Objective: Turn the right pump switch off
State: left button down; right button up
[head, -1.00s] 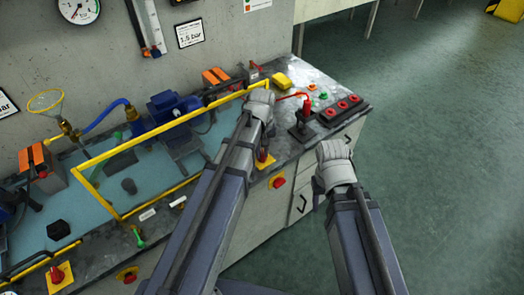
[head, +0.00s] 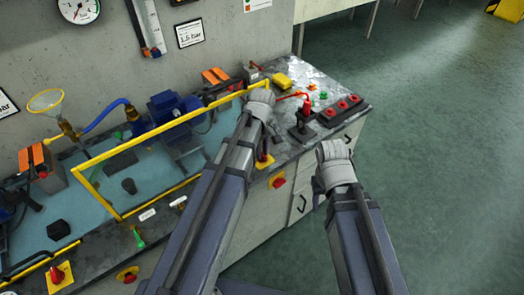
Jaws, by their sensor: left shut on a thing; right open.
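The right pump switch appears to be the red knob on a yellow plate (head: 264,162) near the worktop's front edge, partly hidden by my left arm. My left gripper (head: 262,98) is beyond the switch and above it in the picture, shut at the right end of the yellow guard frame (head: 172,125). Its fingers hide the exact grip. My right gripper (head: 333,152) is open and empty, right of the switch and in front of the bench.
A red-handled lever (head: 303,122) and a dark box with red buttons (head: 341,111) stand right of the switch. Another red knob (head: 277,181) is on the bench front below it. A blue pump (head: 175,112) stands behind the guard. The floor at right is clear.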

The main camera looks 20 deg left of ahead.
pick_arm(q)
jog(key=shift+s, duration=0.1)
jog(key=c, duration=0.8)
grip_release()
jog(key=shift+r, duration=0.1)
notch_tip(320, 180, up, 8)
jog(key=p, duration=0.8)
jog(key=shift+f, duration=0.2)
